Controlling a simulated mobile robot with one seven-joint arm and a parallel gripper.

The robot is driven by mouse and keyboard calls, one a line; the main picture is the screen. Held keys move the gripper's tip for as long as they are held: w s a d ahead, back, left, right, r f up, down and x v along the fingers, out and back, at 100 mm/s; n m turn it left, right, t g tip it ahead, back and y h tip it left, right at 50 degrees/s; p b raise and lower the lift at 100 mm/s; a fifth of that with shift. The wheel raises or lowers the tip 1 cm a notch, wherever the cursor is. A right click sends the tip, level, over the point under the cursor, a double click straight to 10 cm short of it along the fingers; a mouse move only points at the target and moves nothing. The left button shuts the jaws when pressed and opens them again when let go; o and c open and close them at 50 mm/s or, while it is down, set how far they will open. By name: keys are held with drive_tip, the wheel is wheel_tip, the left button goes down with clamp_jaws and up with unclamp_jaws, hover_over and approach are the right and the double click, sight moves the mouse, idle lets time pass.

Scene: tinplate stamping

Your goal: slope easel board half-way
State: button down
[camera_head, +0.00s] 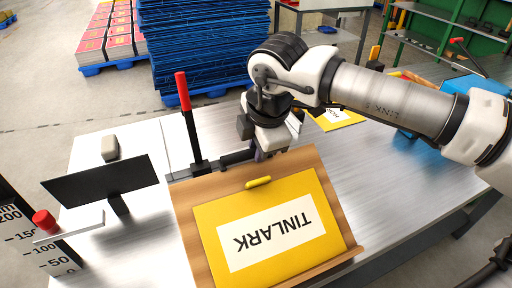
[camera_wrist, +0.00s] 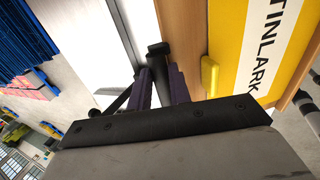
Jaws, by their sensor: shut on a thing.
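The wooden easel board (camera_head: 185,205) leans at a slope on the metal bench and bears a yellow sheet (camera_head: 215,215) with a white TINLARK label, upside down in the head view. A small yellow grip (camera_head: 258,182) sits at the sheet's top edge. My gripper (camera_head: 260,150) is at the board's far top edge. In the wrist view its purple fingers are shut on a small black piece (camera_wrist: 158,47) beside the board's edge (camera_wrist: 185,25). How that piece joins the board is hidden.
A red-handled lever (camera_head: 183,92) stands left of my gripper. A black plate on a post (camera_head: 100,182) and a scale with a red knob (camera_head: 45,221) stand at the left. A grey block (camera_head: 110,147) lies behind. Another yellow sheet (camera_head: 345,119) and a blue box (camera_head: 412,148) are at the right.

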drive_tip(key=shift+r, duration=0.1)
drive_tip(key=c, duration=1.3)
unclamp_jaws()
